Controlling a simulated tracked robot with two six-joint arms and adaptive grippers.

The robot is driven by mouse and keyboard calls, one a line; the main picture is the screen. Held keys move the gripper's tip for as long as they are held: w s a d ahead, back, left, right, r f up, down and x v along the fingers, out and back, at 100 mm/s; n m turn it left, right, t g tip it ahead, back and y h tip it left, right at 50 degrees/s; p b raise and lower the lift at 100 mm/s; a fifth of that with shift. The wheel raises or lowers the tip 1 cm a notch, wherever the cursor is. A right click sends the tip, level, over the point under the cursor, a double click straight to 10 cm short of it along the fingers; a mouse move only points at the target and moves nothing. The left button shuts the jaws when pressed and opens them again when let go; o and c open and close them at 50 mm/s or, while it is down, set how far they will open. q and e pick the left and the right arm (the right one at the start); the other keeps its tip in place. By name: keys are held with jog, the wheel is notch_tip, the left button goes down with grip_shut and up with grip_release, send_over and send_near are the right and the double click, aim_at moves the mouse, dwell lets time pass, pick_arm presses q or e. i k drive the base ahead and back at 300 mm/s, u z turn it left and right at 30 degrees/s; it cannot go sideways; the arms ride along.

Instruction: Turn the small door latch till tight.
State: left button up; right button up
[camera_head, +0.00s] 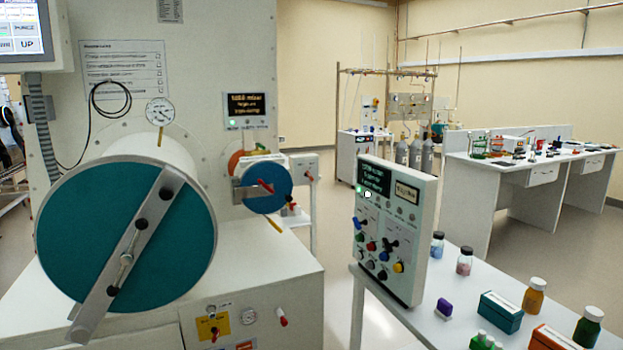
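The small round door (266,187) is blue and sits on the glovebox side, right of the large door. A grey bar crosses it, and a red-handled latch (266,186) shows at its middle, tilted. How tight the latch is cannot be told from here. The large teal door (120,240) stands at the left with a diagonal grey bar and black knobs across it. Neither of my grippers shows in the head view.
A white control panel (392,230) with coloured knobs stands right of the small door, on a white table (400,318) holding bottles and boxes. A pressure gauge (160,111) sits above the large door. Floor (465,265) is clear between this table and the back bench (480,185).

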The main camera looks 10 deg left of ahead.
aim_at(263, 185)
jog(key=u, duration=0.25)
jog(key=i, duration=1.35)
jog(key=u, duration=0.85)
jog(key=i, duration=0.35)
jog(key=u, duration=0.25)
jog(key=k, duration=0.9)
jog(key=u, duration=0.2)
jog(key=i, duration=0.9)
jog(key=z, duration=0.1)
